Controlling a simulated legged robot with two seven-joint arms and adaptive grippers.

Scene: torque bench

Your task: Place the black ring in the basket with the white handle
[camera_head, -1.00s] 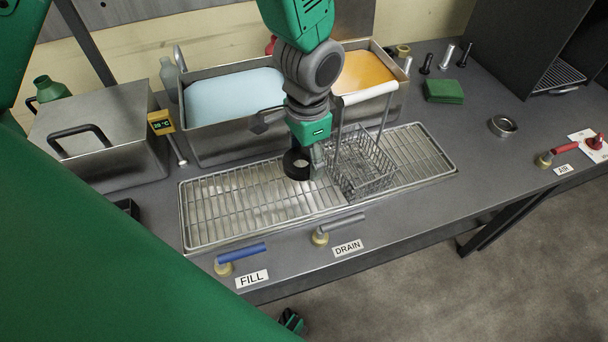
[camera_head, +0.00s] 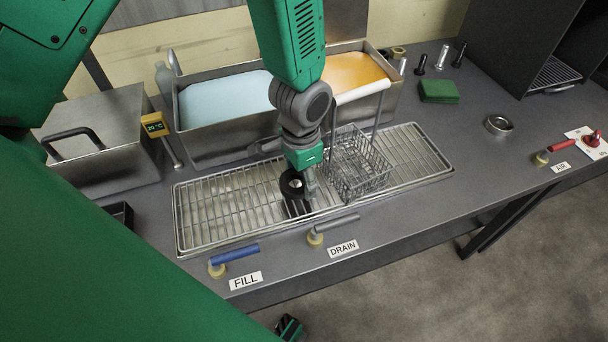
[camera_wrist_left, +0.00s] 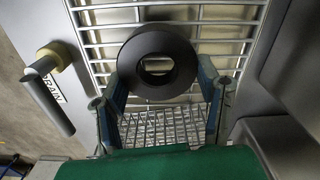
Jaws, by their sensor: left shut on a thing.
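The black ring (camera_head: 291,186) is held by my left gripper (camera_head: 300,188) over the wire rack, left of the basket. In the left wrist view the ring (camera_wrist_left: 134,57) sits between the two fingers (camera_wrist_left: 166,82). The wire basket (camera_head: 362,178) with the white handle (camera_head: 363,93) stands upright on the rack, just right of my left gripper. The arm hides part of its left side. Fine wire mesh (camera_wrist_left: 165,128), which looks like the basket, shows between the fingers in the left wrist view. My right gripper is not clearly seen.
The draining rack (camera_head: 225,215) lies under the gripper. Tanks of blue (camera_head: 222,98) and orange (camera_head: 352,70) liquid stand behind it. The blue FILL lever (camera_head: 236,254) and grey DRAIN lever (camera_head: 337,223) are in front. A lidded metal box (camera_head: 100,140) stands left.

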